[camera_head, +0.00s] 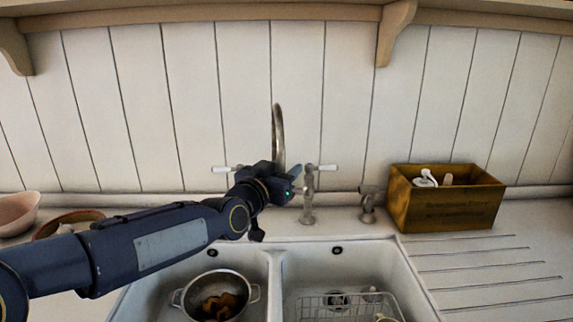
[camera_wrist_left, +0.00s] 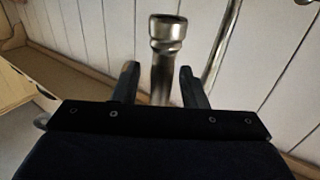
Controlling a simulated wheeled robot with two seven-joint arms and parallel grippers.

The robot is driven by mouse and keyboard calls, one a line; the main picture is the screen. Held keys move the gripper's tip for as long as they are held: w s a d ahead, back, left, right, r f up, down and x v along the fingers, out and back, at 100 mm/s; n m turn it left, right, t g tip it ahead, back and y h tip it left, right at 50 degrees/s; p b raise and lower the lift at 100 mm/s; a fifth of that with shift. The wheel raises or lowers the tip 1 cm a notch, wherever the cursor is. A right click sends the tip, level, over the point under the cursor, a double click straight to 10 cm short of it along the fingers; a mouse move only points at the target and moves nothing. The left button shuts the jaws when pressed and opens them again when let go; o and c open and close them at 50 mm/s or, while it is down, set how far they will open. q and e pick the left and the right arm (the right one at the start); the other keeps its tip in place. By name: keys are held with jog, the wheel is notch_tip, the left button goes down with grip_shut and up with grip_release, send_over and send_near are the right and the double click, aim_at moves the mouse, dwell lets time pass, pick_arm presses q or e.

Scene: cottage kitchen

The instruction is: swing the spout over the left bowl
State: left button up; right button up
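The metal spout (camera_head: 278,132) rises as a tall arc behind the sink, near the divider between the bowls. In the left wrist view its open end (camera_wrist_left: 167,30) points up the picture. My left gripper (camera_head: 294,180) reaches the spout from the left and hides its lower part in the head view. In the left wrist view my left gripper (camera_wrist_left: 160,80) is open. The spout's end section lies between its two fingers, with a gap on each side. The left bowl (camera_head: 240,262) of the sink holds a two-handled metal pot. My right gripper is not in view.
The right bowl (camera_head: 300,262) holds a wire rack (camera_head: 340,300). A wooden box (camera_head: 445,205) stands on the right counter. A pink bowl (camera_head: 17,212) is at far left.

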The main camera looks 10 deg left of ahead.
pick_arm(q)
jog(key=shift+w+d, duration=0.1)
jog(key=shift+w, duration=0.4)
jog(key=shift+c, duration=0.5)
grip_shut()
